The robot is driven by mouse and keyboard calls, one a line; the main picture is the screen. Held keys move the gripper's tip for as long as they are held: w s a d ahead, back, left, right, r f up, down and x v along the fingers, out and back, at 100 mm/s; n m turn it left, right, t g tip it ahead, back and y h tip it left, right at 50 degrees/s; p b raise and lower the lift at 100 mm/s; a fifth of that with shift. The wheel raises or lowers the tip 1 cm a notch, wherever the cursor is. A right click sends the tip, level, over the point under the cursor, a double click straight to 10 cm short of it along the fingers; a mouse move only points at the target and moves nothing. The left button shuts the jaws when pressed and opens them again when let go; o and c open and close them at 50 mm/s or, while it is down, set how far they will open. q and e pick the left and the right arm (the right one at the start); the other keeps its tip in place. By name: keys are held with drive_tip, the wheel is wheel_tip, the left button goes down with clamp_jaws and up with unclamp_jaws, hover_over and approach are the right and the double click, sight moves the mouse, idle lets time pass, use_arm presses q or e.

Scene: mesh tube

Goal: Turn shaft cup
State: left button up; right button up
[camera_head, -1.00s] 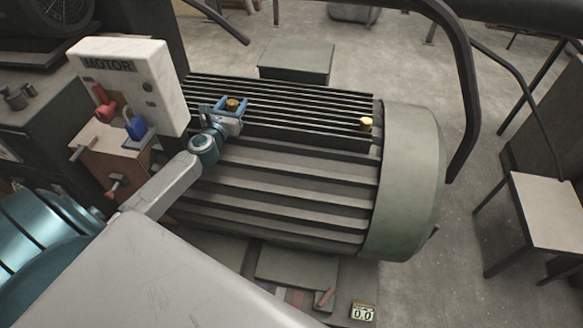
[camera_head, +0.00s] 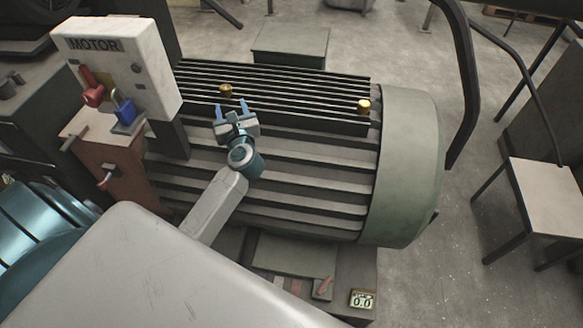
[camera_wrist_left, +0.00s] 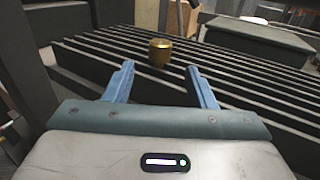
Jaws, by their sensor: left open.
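Two small brass cups stand on the ribbed top of the large green motor (camera_head: 408,175). The left brass cup (camera_head: 226,90) is near the motor box, and the right brass cup (camera_head: 363,106) is near the rounded end cover. My left gripper (camera_head: 235,112) is open and empty over the ribs, just in front of the left cup. In the left wrist view one brass cup (camera_wrist_left: 160,53) stands beyond the blue fingertips (camera_wrist_left: 159,68), roughly centred between them and apart from both. My right gripper is not in view.
A white box marked MOTOR (camera_head: 118,65) with a red lock (camera_head: 92,86) and a blue padlock (camera_head: 124,110) stands left of the gripper. A stool (camera_head: 540,195) is at right.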

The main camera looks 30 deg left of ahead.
use_arm(q)
drive_tip(key=shift+v, duration=1.1)
drive_tip(key=d+m+t+h, duration=0.8)
drive_tip(key=d+m, duration=0.2)
drive_tip(key=m, duration=0.7)
drive_tip(key=s+d+f+m+g+h, duration=0.2)
drive_tip(key=d+f+m+h, duration=0.6)
drive_tip(key=m, duration=0.6)
drive_tip(key=shift+s+d+m+g+h, duration=0.3)
drive_tip(key=shift+d+g, duration=0.2)
drive_tip(key=shift+g, duration=0.3)
drive_tip(key=shift+w, duration=0.1)
